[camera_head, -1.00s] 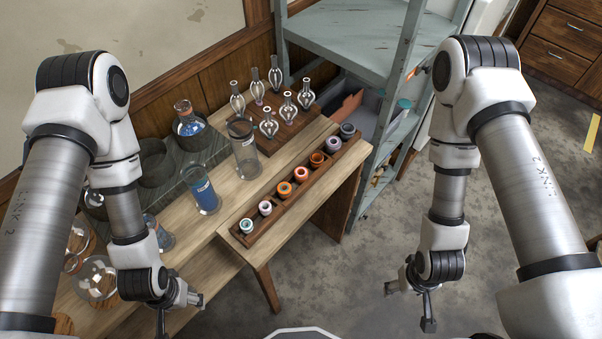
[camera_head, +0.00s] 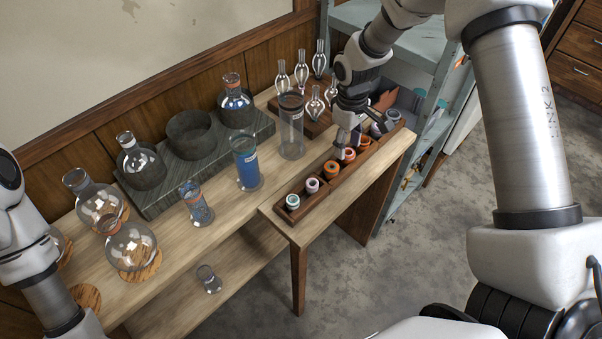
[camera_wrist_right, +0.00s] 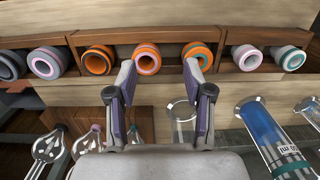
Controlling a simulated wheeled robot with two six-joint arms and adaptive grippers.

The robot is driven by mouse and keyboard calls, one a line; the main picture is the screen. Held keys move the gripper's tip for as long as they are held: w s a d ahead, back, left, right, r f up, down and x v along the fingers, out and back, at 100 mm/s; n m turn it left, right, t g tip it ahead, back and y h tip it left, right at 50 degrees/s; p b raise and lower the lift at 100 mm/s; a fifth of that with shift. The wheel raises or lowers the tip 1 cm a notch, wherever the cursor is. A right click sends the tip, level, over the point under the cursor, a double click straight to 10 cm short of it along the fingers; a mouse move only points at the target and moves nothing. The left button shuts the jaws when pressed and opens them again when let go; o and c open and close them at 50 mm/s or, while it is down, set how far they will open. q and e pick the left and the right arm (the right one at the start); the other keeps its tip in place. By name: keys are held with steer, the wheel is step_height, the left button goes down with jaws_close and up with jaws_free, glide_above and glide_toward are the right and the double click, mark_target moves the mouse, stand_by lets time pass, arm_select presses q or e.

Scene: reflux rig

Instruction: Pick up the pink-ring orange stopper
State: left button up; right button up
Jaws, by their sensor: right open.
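The pink-ring orange stopper (camera_head: 349,154) sits in the middle of the row in the wooden rack (camera_head: 286,217). In the right wrist view it (camera_wrist_right: 146,60) shows its pink ring between an orange stopper with a greyish-purple ring (camera_wrist_right: 98,60) and one with a teal ring (camera_wrist_right: 197,55). My right gripper (camera_head: 347,138) is open and above the middle of the rack. In the right wrist view its open fingers (camera_wrist_right: 159,68) frame the pink-ring stopper, which lies beyond the tips. Contact does not show. My left arm is at the left edge, its gripper out of frame.
Other stoppers stand close on both sides in the rack. A tall clear cylinder (camera_head: 291,128) and a blue-filled cylinder (camera_head: 246,165) stand left of the rack. Glass bulb pieces (camera_head: 315,104) stand behind. A blue-grey shelf (camera_head: 425,50) rises at the right.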

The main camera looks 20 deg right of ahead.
mark_target(347, 153)
steer(key=shift+w+d+r+t, duration=0.25)
steer(key=shift+w+r+t, duration=0.05)
steer(key=shift+w+r, duration=0.3)
steer(key=shift+d, duration=0.35)
step_height(347, 153, down, 6)
steer(key=shift+f+p, duration=0.15)
steer(key=shift+p, duration=0.6)
steer(key=shift+d+f, duration=0.15)
steer(key=shift+f, duration=0.4)
arm_select(q)
steer(key=shift+w+d+r, duration=0.1)
steer(key=shift+d+r, duration=0.2)
steer(key=shift+d, duration=0.05)
arm_select(e)
steer(key=shift+r, duration=0.1)
steer(key=c, duration=0.7)
